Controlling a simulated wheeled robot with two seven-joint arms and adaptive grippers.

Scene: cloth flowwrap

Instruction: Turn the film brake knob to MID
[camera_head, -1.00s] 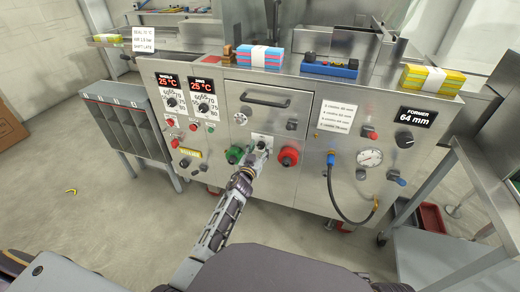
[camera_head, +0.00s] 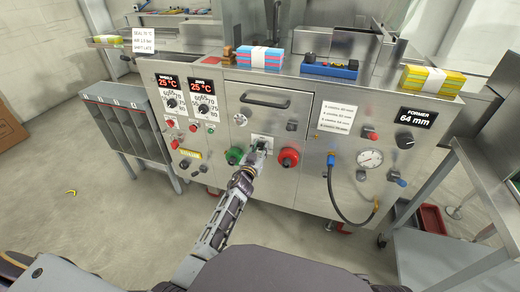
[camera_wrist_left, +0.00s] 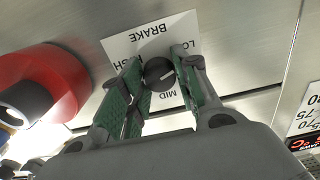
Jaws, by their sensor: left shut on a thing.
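The film brake knob (camera_wrist_left: 160,72) is small, round and dark, on a white plate (camera_wrist_left: 118,46) lettered BRAKE and MID, with other words partly covered. The plate appears upside down in the left wrist view. A pale line on the knob slants toward the lettering beginning LO, away from MID. My left gripper (camera_wrist_left: 158,84) has its green-padded fingers on both sides of the knob, shut on it. In the head view my left gripper (camera_head: 260,148) reaches the panel between the green and red buttons, hiding most of the knob. My right gripper is not in view.
A green button (camera_head: 234,156) and a large red button (camera_head: 289,157) flank the gripper closely. A blue-ended hose (camera_head: 334,185) hangs to the right. The floor before the machine is clear.

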